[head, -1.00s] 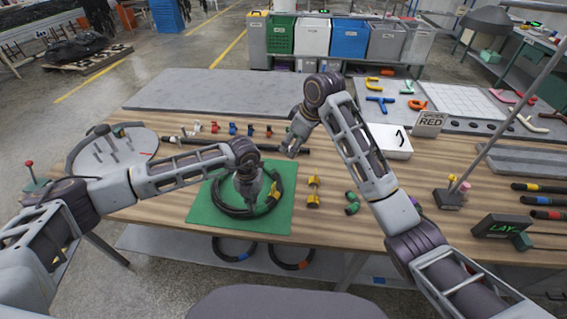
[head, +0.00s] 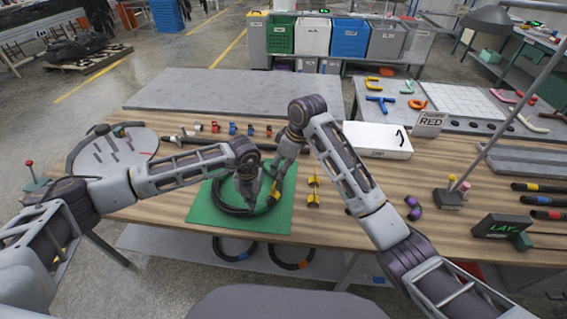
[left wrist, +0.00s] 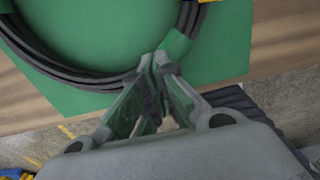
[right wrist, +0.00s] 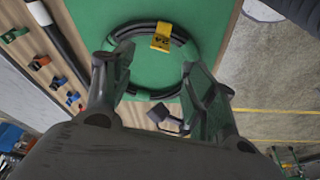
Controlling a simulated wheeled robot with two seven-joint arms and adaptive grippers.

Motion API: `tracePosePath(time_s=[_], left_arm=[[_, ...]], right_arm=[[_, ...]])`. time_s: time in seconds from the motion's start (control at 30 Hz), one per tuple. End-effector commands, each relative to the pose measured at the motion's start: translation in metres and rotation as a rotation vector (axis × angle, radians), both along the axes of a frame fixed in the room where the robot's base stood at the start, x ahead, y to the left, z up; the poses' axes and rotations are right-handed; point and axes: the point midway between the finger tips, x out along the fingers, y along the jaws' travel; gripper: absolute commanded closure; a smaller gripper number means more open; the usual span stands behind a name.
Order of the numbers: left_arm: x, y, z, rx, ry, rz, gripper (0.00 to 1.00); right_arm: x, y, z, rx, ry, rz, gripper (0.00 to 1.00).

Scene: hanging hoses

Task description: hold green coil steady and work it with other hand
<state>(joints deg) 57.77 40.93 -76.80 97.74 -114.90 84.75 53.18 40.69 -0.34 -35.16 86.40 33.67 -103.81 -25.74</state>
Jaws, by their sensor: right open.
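The green coil, a dark hose ring with a green band (left wrist: 176,45), lies on a green mat (head: 208,215). A yellow tag (right wrist: 162,37) sits on the ring (head: 229,210). My left gripper (head: 248,197) is down at the ring. In the left wrist view its fingertips (left wrist: 158,62) close together on the hose beside the green band, partly hiding it. My right gripper (head: 276,172) is open above the ring's back right side. In the right wrist view its two fingers (right wrist: 155,78) stand apart with the ring beyond them; they seem to hold nothing.
Yellow fittings (head: 313,190) lie just right of the mat, near my right arm. Small coloured valves (head: 232,128) and a dark rod line the back. A white box (head: 378,140) stands at the back right. A round grey plate (head: 100,155) is at the left.

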Motion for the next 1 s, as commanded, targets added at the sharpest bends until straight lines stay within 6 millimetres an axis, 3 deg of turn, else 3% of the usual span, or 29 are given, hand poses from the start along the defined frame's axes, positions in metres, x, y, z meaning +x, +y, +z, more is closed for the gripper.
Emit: tracePosePath(time_s=[1.0], left_arm=[[0.000,0.000,0.000,0.000,0.000,0.000,1.00]], right_arm=[[0.011,0.030,-0.102,-0.001,0.000,0.000,0.43]])
